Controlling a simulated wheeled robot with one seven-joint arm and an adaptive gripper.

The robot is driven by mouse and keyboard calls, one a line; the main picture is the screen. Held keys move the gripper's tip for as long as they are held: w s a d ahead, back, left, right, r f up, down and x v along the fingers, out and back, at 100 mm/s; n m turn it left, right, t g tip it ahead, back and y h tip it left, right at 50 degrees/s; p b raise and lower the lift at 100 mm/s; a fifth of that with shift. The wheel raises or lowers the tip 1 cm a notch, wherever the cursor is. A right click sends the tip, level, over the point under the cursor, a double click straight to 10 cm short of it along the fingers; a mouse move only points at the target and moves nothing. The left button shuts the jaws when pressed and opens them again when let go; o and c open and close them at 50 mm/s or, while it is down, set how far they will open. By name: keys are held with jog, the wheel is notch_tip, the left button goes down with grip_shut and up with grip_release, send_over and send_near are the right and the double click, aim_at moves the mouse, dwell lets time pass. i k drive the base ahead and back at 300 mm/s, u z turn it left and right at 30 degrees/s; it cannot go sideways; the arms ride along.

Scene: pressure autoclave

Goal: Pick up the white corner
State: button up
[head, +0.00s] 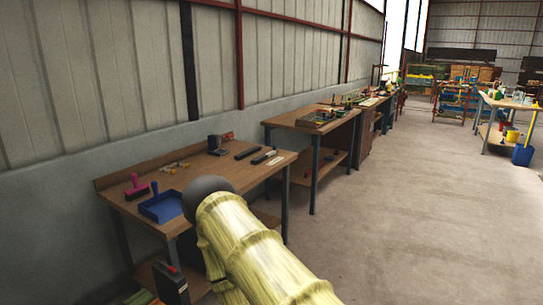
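A small pale piece (275,161) lies flat near the right end of the nearest wooden workbench, beside dark bars. It is too small to tell whether it is the white corner. My arm, with a yellow, ribbed cover and a dark rounded end, reaches up from the bottom middle in front of the bench's front edge. My gripper is not seen in the head view.
The nearest workbench (215,171) holds a blue tray (161,207), a pink tool (137,188), a dark clamp-like device (216,146) and dark bars (247,153). More benches line the wall behind. The concrete floor (400,220) to the right is clear.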

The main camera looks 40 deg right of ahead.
aim_at(270, 154)
jog(key=k, duration=0.45)
jog(key=z, duration=0.75)
jog(key=i, duration=0.3)
jog(key=z, duration=1)
jog(key=i, duration=1.35)
jog(key=z, duration=0.55)
jog(key=i, duration=1.6)
jog(key=u, duration=0.9)
jog(key=i, duration=0.9)
jog(key=u, duration=0.95)
